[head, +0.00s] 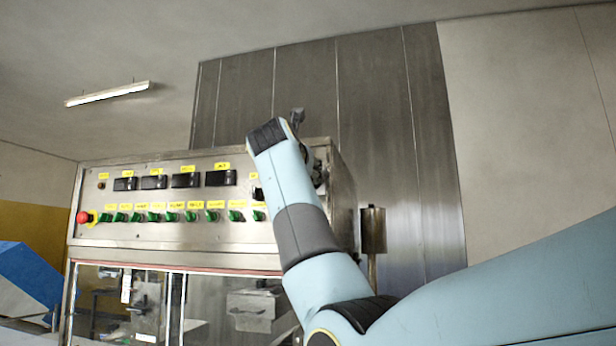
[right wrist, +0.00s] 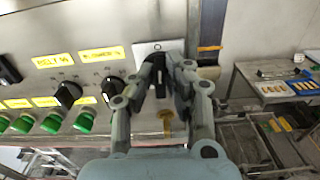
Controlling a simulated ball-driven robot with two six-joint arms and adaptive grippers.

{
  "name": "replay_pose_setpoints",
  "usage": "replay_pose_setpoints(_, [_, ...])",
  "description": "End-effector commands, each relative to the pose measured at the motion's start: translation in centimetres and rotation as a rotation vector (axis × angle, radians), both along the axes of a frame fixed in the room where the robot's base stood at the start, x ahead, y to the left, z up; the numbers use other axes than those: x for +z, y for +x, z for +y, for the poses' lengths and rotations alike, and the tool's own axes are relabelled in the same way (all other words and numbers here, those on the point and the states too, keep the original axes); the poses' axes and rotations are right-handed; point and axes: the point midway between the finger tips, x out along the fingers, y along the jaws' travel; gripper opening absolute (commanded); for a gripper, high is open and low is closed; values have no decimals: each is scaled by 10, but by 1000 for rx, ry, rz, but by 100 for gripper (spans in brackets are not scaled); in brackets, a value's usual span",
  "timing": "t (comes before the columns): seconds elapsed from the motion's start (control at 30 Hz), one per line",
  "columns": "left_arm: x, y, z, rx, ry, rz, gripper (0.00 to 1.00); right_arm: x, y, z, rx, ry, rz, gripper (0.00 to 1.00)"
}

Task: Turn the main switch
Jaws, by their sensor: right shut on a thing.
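The main switch (right wrist: 158,66) is a black knob on a white plate (right wrist: 146,47) at the right end of the control panel in the right wrist view. My right gripper (right wrist: 158,84) has its two grey fingers on either side of the knob, shut on it. In the head view my right arm reaches up to the panel's right end and hides most of the gripper and the switch. My left gripper is in neither view.
The steel control panel (head: 140,234) carries a red emergency button (head: 83,217), a row of green knobs and several black displays. In the right wrist view, black selector knobs (right wrist: 68,95) sit close left of the switch. A table with trays (right wrist: 280,92) stands at right.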

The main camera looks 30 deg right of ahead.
Motion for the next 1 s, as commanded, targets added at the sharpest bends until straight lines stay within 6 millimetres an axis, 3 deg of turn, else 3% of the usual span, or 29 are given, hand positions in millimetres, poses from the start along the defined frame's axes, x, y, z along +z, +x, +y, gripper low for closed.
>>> replay_pose_setpoints(1.0, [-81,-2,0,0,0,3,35,-7,-6,-5,0,584,-684,0])
